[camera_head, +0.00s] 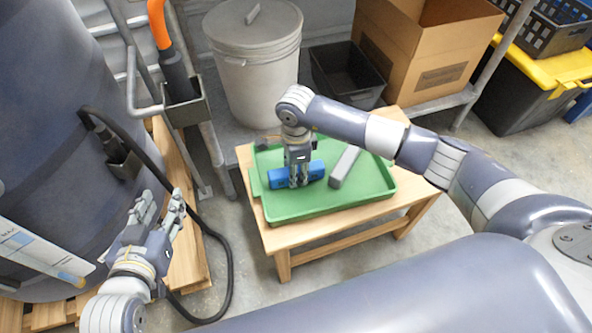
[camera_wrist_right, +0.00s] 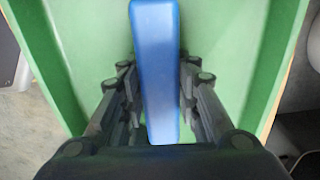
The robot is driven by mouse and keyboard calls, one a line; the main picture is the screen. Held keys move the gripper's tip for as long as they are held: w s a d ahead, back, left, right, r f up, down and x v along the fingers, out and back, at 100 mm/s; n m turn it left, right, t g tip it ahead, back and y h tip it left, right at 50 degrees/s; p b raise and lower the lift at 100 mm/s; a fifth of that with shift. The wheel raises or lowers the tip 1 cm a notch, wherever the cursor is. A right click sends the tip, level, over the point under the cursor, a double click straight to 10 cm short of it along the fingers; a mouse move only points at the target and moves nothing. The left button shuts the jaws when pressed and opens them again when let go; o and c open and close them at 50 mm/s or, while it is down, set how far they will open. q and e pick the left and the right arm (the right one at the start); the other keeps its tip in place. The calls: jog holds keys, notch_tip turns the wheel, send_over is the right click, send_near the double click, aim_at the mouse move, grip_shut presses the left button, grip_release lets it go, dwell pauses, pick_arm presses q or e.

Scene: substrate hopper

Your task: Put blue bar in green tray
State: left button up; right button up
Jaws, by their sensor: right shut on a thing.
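The blue bar (camera_head: 282,176) is at the left part of the green tray (camera_head: 300,208). My right gripper (camera_head: 299,182) points down over the tray and is shut on the bar. In the right wrist view the blue bar (camera_wrist_right: 155,60) lies between the two fingers of my right gripper (camera_wrist_right: 158,110), with the green tray floor (camera_wrist_right: 95,40) behind it. Whether the bar touches the tray floor is hard to tell. My left gripper (camera_head: 160,212) is open and empty, left of the table, away from the tray.
A grey bar (camera_head: 345,166) lies in the tray, right of my right gripper. The tray stands on a small wooden table (camera_head: 275,240). A white lidded bin (camera_head: 255,70), a black bin (camera_head: 345,72) and a cardboard box (camera_head: 425,50) stand behind. A large dark drum (camera_head: 60,120) is at left.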

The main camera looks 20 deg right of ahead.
jog(key=o, duration=1.2)
jog(key=shift+c, duration=0.2)
